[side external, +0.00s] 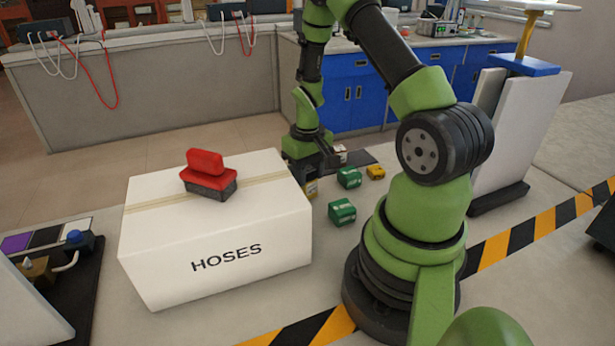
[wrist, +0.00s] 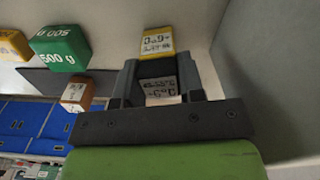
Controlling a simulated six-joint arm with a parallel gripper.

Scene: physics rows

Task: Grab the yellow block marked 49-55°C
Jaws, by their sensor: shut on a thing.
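A yellow block (side external: 312,188) with a pale label sits low at my gripper (side external: 313,176) in the side view, partly hidden behind the white box. In the wrist view, my gripper (wrist: 158,72) is shut on the yellow block (wrist: 156,42). The block's lit, labelled face shows past the fingertips. A shaded labelled face (wrist: 160,86) shows between the fingers. The label is too small and blurred to read for sure. Another yellow block (side external: 376,172) lies apart to the right, by the green blocks.
Green blocks (side external: 349,177) (side external: 342,211) stand right of my gripper; one reads 500 g in the wrist view (wrist: 62,47). A small orange-brown block (wrist: 77,94) is nearby. The white HOSES box (side external: 225,250), with a red-and-black item (side external: 207,175) on top, stands close on the left.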

